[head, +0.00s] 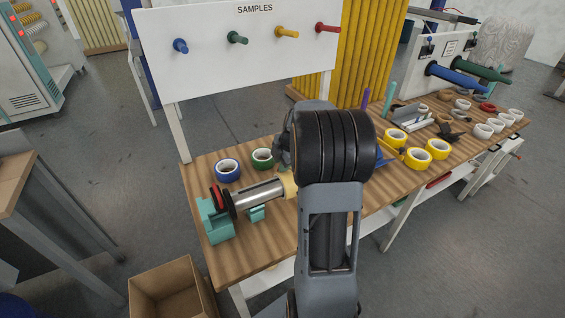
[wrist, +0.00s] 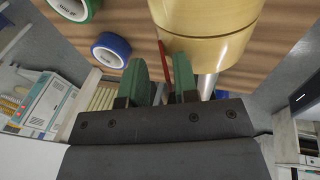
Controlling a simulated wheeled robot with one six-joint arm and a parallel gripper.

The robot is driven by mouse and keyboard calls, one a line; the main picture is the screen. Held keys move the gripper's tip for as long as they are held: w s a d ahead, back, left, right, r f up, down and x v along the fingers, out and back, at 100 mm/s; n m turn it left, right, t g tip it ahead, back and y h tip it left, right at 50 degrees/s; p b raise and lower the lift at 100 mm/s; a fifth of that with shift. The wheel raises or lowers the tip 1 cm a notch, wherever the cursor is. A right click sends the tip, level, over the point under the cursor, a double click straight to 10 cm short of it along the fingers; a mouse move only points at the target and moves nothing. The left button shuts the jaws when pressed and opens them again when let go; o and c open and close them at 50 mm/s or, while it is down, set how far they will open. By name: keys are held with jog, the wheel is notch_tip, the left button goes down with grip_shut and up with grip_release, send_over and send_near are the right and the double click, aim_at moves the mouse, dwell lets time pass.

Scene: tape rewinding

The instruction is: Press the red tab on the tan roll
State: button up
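The tan roll (wrist: 212,25) fills the upper middle of the wrist view. In the head view the tan roll (head: 290,186) shows only as a sliver at the end of the metal shaft (head: 260,193), the rest hidden by my arm. The red tab (wrist: 167,62) is a thin strip standing out from the roll's lower left edge. My gripper (wrist: 160,64) has two green fingers, apart, just below the roll. The tab lies in the gap between them, nearer the right finger; whether it touches that finger I cannot tell. In the head view my arm hides the fingers.
A blue roll (head: 228,169) and a green roll (head: 263,158) lie behind the shaft. The teal stand (head: 214,220) holds the shaft's left end. Yellow rolls (head: 417,157) and several white rolls lie to the right. A cardboard box (head: 172,288) is on the floor.

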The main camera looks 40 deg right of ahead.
jog(key=shift+s+f, duration=0.1)
jog(key=shift+f, duration=0.05)
jog(key=v, duration=1.4)
jog(key=shift+b, duration=0.4)
jog(key=shift+a, duration=0.1)
